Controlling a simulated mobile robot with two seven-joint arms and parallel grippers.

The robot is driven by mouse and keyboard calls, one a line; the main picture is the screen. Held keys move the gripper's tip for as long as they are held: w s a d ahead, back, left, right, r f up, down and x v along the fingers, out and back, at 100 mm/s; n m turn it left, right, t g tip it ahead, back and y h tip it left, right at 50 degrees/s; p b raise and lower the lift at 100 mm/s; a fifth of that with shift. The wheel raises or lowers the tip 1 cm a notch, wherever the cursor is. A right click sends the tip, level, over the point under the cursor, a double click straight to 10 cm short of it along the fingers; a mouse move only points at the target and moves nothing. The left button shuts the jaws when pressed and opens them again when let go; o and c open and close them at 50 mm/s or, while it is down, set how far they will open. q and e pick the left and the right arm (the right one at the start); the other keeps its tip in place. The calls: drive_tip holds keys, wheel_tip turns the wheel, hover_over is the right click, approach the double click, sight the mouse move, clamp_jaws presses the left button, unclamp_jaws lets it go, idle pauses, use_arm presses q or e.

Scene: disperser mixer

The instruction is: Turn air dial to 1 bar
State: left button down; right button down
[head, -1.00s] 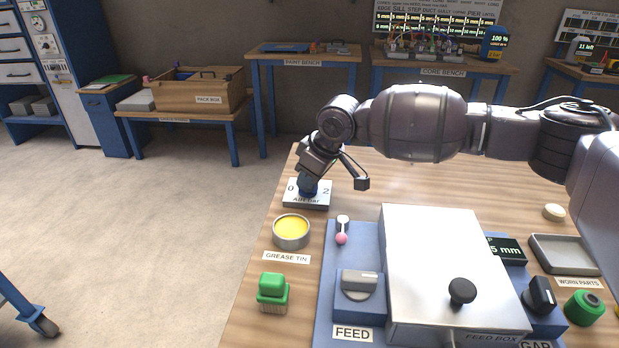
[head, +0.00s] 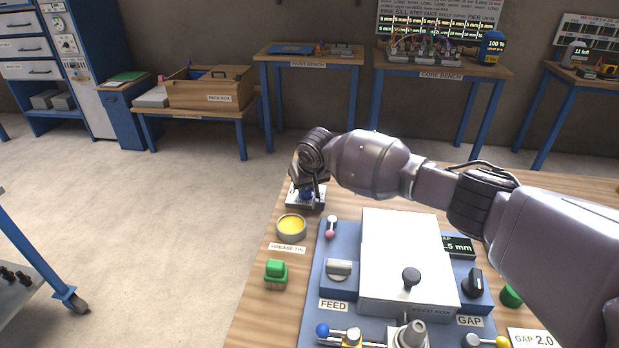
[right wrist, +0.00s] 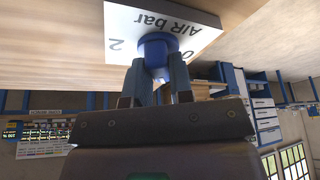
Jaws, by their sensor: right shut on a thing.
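The air dial is a dark blue knob (head: 306,195) on a white plate (head: 293,201) at the table's far left corner. In the right wrist view the blue knob (right wrist: 154,48) stands on the plate (right wrist: 196,14), which reads "AIR bar" with 2 and 0 visible. My right gripper (head: 308,189) is shut on the knob, with a finger on each side of it in the right wrist view (right wrist: 155,72). The knob's pointer and its setting are hidden. My left gripper is not in view.
A grease tin (head: 291,227) and a green-topped brush or block (head: 276,274) stand nearer on the left edge. The blue machine base with the feed box (head: 405,250) fills the middle. Open floor lies left of the table.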

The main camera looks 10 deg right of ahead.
drive_tip(key=shift+s+a+r+m+h+p, duration=0.15)
drive_tip(key=shift+r+m+h+p, duration=0.15)
drive_tip(key=shift+m+p, duration=0.6)
drive_tip(key=shift+f+m+h+p, duration=0.25)
drive_tip(key=shift+m+h+p, duration=0.25)
drive_tip(key=shift+m+p, duration=0.5)
drive_tip(key=shift+f+m+h+p, duration=0.15)
drive_tip(key=shift+m+h+p, duration=0.25)
drive_tip(key=shift+m, duration=0.7)
drive_tip(key=c, duration=1)
unclamp_jaws()
drive_tip(key=shift+r, duration=0.2)
